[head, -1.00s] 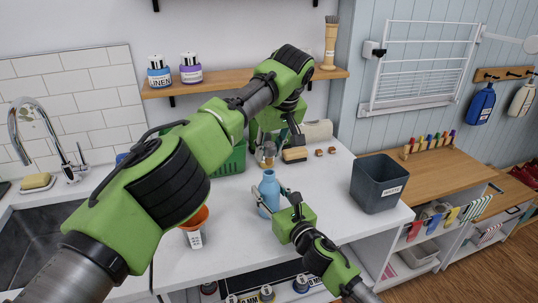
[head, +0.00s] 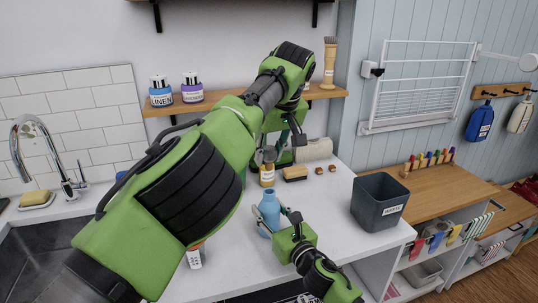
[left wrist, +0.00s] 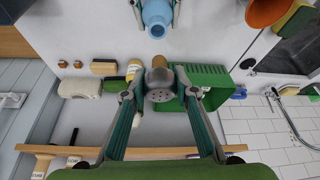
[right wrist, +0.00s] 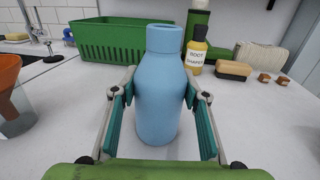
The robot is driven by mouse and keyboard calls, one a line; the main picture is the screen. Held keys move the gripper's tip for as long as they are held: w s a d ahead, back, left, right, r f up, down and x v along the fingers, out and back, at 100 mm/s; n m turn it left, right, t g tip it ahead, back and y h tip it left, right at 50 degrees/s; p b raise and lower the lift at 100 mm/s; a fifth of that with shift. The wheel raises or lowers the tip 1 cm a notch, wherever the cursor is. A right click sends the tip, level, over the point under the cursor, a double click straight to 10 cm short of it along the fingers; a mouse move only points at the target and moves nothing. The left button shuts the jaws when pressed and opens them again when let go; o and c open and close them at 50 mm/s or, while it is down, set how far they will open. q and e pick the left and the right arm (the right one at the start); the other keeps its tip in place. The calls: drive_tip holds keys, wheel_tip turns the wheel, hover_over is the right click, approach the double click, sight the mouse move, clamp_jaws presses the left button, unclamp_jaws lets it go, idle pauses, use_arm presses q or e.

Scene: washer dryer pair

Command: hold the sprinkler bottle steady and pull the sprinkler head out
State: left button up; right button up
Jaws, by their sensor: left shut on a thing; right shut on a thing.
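The blue sprinkler bottle (head: 268,214) stands upright on the white counter, its mouth open in the right wrist view (right wrist: 160,100). My right gripper (head: 280,222) is shut on its sides. The sprinkler head (left wrist: 160,90), a grey perforated rose with a brown cork-like stopper (left wrist: 158,62), is apart from the bottle. My left gripper (left wrist: 158,80) is shut on it, above and behind the bottle in the head view. My left arm hides part of the counter there.
A yellow labelled bottle (head: 267,176) and a wooden brush (head: 295,174) stand behind the blue bottle. A green basket (right wrist: 118,40) is at the back left. A dark bin (head: 378,203) stands on the right. An orange funnel (right wrist: 8,72) is on the left.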

drive_tip(key=o, duration=1.3)
drive_tip(key=v, duration=1.2)
drive_tip(key=shift+w, duration=0.15)
drive_tip(key=x, duration=1.2)
